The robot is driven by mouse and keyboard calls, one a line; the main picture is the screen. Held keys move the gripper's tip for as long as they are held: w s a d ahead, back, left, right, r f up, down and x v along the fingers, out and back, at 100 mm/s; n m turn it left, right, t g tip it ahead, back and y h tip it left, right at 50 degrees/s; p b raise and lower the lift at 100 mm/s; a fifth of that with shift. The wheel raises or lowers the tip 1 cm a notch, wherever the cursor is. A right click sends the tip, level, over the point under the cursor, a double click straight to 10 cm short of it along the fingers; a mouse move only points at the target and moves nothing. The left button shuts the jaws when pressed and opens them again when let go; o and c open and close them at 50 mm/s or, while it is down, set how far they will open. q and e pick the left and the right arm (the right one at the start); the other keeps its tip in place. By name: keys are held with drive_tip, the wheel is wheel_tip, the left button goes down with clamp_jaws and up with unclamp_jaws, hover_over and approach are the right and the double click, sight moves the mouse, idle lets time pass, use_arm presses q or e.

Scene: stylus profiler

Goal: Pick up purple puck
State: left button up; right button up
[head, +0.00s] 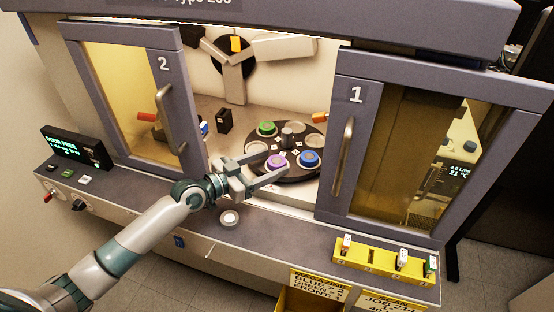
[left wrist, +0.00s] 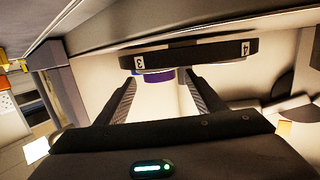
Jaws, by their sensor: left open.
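The purple puck (head: 277,160) sits on the near side of the black round turntable (head: 299,172) inside the machine, with a pale top. In the left wrist view the purple puck (left wrist: 160,75) shows ahead between the fingertips, against the dark turntable rim (left wrist: 190,54) marked 3 and 4. My left gripper (head: 279,164) reaches in through the gap between the doors, open, its fingertips at the near side of the puck. In the left wrist view the open gripper (left wrist: 161,84) has empty space between its fingers. Contact with the puck cannot be told. My right gripper is not in view.
A blue puck (head: 309,157) stands close to the right of the purple one. A green puck (head: 267,128) is farther back. Door 2 (head: 171,110) and door 1 (head: 346,190) flank the opening. A yellow rack (head: 380,262) sits on the front ledge at right.

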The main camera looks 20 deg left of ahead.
use_arm(q)
drive_tip(key=shift+w, duration=0.1)
idle(0.4)
drive_tip(key=c, duration=1.1)
wheel_tip(320, 180, up, 10)
drive_tip(key=shift+b, duration=0.7)
drive_tip(key=shift+o, duration=0.5)
clamp_jaws()
